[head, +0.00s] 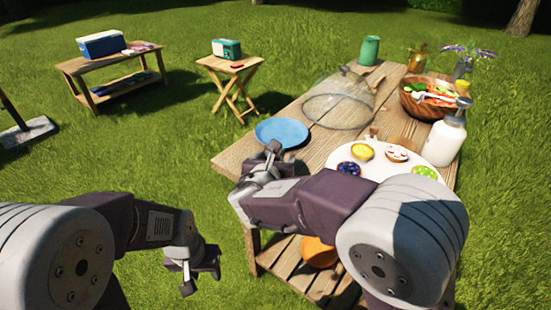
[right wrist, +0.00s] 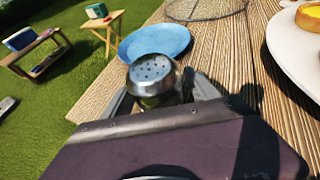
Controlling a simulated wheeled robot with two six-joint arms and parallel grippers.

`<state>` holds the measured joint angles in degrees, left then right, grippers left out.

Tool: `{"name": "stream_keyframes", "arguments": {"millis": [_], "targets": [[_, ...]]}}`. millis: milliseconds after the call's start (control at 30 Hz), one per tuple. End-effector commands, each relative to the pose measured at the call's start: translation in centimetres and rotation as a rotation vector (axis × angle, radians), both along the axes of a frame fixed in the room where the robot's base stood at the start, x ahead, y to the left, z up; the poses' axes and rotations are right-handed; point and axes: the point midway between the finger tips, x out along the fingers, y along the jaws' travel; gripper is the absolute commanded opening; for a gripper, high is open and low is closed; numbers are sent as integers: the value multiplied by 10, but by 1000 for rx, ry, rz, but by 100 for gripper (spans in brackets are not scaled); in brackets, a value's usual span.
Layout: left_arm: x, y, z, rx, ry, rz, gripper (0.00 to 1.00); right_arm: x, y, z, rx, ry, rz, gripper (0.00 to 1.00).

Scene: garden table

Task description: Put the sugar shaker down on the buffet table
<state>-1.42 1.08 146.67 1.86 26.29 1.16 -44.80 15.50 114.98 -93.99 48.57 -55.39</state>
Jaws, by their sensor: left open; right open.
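The sugar shaker, with a perforated metal top (right wrist: 152,73), shows in the right wrist view between the fingers of my right gripper (right wrist: 160,100). Those fingers are open around it. Its lower part is hidden by the gripper, so I cannot see its base. In the head view my right gripper (head: 263,168) is at the near left edge of the wooden buffet table (head: 232,163), just in front of a blue plate (head: 281,132). My left gripper (head: 200,262) is open and empty, over the grass left of the table.
A mesh dome (head: 338,103) stands behind the plate. A bench (head: 70,66) and a folding table (head: 228,63) stand farther back.

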Motion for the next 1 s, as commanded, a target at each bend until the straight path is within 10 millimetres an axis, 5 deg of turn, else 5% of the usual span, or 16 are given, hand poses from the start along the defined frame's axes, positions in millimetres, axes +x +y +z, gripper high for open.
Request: {"name": "stream_keyframes", "arguments": {"millis": [500, 1000], "targets": [[0, 0, 30, 0, 0, 0, 43, -95, 17, 43, 1, 0, 4, 68], [0, 0, 31, 0, 0, 0, 43, -104, 17, 44, 0, 0, 0, 68]]}}
